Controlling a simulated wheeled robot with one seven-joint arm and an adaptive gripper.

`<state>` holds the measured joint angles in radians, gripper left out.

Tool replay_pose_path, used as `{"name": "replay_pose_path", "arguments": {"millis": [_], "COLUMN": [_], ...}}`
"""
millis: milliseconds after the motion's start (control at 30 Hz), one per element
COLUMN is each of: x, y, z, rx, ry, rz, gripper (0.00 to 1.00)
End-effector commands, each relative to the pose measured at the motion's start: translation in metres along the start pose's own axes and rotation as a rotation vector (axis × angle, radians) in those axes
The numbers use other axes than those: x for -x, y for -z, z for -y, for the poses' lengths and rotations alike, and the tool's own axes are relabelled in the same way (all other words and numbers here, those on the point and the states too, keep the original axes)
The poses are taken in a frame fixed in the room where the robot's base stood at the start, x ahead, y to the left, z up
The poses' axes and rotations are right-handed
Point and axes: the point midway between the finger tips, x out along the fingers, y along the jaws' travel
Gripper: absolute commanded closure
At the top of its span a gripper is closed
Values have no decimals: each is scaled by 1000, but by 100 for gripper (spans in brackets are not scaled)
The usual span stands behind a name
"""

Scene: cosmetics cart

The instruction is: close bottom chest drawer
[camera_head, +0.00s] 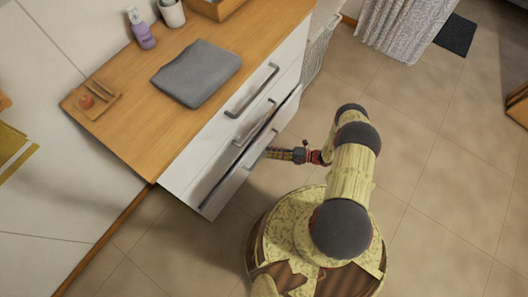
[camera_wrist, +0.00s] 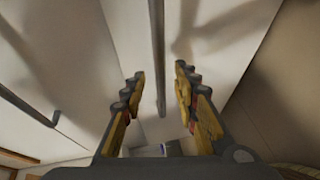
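The chest (camera_head: 185,172) has a wooden top and white drawer fronts with grey bar handles. Its lowest visible drawer (camera_head: 236,178) stands partly out, with a dark gap above its front. My gripper (camera_head: 268,152) is at this drawer's front; contact cannot be told. In the wrist view, my gripper (camera_wrist: 160,72) has its two fingers spread apart with nothing clamped. A grey bar handle (camera_wrist: 158,40) runs in line with the gap between the fingers, in front of a pale drawer front (camera_wrist: 110,45). Another handle (camera_wrist: 28,108) shows at the left.
On the chest top are a folded grey cloth (camera_head: 196,73), a purple bottle (camera_head: 142,32), a white cup (camera_head: 172,12) and a small wooden tray (camera_head: 75,103). A light basket (camera_head: 318,45) stands beyond the chest. The tiled floor (camera_head: 430,160) to the right is open.

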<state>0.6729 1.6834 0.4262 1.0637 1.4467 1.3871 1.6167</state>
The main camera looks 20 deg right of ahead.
Motion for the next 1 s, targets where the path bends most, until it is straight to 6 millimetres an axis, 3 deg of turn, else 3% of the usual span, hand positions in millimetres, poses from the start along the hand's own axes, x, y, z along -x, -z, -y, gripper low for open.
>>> {"name": "replay_pose_path", "arguments": {"millis": [100, 300, 633, 1000], "x": [-19, -38, -42, -42], "y": [1, 0, 0, 0], "z": [2, 1, 0, 0], "rx": [1, 1, 2, 2], "ry": [1, 1, 1, 2], "rz": [-3, -2, 0, 0], "gripper": [70, 70, 70, 90]}}
